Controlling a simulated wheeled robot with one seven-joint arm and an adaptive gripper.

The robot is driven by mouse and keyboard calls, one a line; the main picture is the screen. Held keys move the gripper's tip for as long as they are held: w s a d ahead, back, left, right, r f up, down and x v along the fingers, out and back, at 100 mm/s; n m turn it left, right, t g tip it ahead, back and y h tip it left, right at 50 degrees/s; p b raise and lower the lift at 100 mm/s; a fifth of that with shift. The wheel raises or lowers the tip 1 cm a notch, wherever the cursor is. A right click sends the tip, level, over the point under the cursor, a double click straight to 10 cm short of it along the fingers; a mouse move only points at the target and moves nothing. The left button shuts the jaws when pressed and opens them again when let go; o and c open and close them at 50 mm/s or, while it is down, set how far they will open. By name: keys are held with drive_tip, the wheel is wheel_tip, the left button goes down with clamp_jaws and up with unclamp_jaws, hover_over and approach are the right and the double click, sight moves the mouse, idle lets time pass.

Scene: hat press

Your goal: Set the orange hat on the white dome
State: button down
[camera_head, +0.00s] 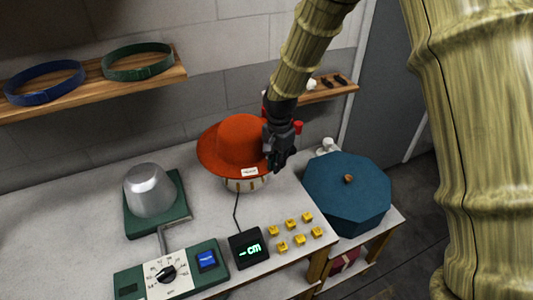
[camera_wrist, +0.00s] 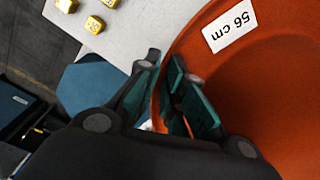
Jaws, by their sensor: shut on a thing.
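The orange hat (camera_head: 240,140) is upright at the back middle of the table, with a white tag on it. My gripper (camera_head: 279,160) is at the hat's right side. In the wrist view my gripper (camera_wrist: 165,75) is shut on the edge of the orange hat's brim (camera_wrist: 260,90), and the tag reads 56 cm. A round whitish base (camera_head: 245,185) with brown marks shows directly below the hat. Any white dome above that base is hidden by the hat. I cannot tell whether the hat rests on it or hangs just above.
A silver dome (camera_head: 150,190) on a green base stands at left, behind a dial panel (camera_head: 165,275). A display (camera_head: 248,249) showing "- cm" and several yellow blocks (camera_head: 290,224) are in front. A blue octagonal box (camera_head: 347,195) stands at right. A shelf (camera_head: 95,92) holds two bands.

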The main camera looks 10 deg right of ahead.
drive_tip(key=a, duration=0.1)
drive_tip(key=m+p, duration=0.1)
drive_tip(key=a+m+p, duration=0.1)
drive_tip(key=shift+s+a, duration=0.25)
drive_tip(key=shift+a, duration=0.1)
drive_tip(key=shift+a+f+m, duration=0.2)
drive_tip(key=shift+m, duration=0.1)
drive_tip(key=b, duration=0.5)
approach(267, 201)
drive_tip(key=shift+a+f+b, duration=0.1)
drive_tip(key=shift+f+b, duration=1.3)
drive_tip(key=shift+f, duration=0.95)
drive_tip(key=shift+f+b, duration=0.35)
drive_tip(key=shift+f, duration=0.45)
drive_tip(key=c, duration=1.5)
unclamp_jaws()
drive_tip(key=shift+o, duration=0.2)
drive_tip(key=shift+r, duration=0.15)
